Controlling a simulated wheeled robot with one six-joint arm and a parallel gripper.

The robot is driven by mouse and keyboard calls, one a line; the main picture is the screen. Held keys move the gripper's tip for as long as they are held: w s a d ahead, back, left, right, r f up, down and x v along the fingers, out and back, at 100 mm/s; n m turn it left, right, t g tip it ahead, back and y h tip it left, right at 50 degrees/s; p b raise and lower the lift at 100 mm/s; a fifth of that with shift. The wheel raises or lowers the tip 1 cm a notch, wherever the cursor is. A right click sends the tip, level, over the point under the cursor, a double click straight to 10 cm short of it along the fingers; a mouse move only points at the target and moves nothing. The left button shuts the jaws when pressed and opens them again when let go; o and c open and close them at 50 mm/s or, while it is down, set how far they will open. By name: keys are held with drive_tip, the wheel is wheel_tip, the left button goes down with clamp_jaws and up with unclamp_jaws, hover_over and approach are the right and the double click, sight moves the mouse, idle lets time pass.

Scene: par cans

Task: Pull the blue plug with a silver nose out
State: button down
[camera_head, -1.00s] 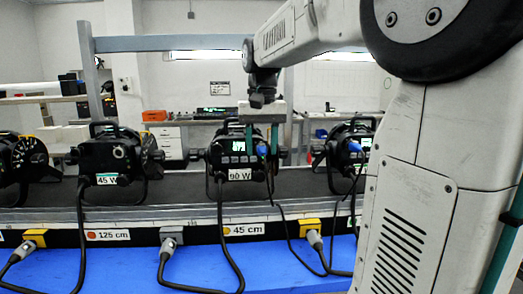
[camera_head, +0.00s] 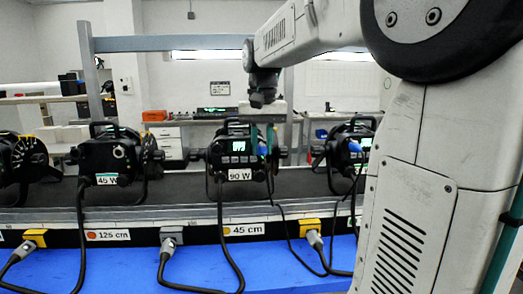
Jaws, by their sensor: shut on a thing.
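My gripper (camera_head: 262,146) reaches down in front of the right side of the par can (camera_head: 230,152) labelled 90 W. Its two green-edged fingers are shut on a small blue plug (camera_head: 263,151) at that can's back panel. A dark cable hangs from the plug. The plug still sits against the panel. Its nose is hidden, so I cannot see whether it is silver. Another blue plug (camera_head: 355,147) is in the par can (camera_head: 345,155) to the right.
Another par can (camera_head: 103,157) labelled 45 W stands to the left, and a further one (camera_head: 22,158) at the far left. Cables hang over the rail to grey and yellow sockets (camera_head: 310,226) along the blue front surface (camera_head: 200,268). My arm covers the right side.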

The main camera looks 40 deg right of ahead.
drive_tip(key=shift+s+a, duration=0.3)
drive_tip(key=shift+s, duration=0.15)
drive_tip(key=shift+s+a, duration=0.45)
drive_tip(key=shift+s, duration=0.2)
drive_tip(key=shift+s+a, duration=0.4)
drive_tip(key=shift+s, duration=0.2)
drive_tip(key=shift+s+a, duration=0.15)
drive_tip(key=shift+s, duration=0.1)
idle(0.5)
hover_over(244, 266)
wheel_tip(244, 266, down, 12)
drive_tip(key=shift+f, duration=6)
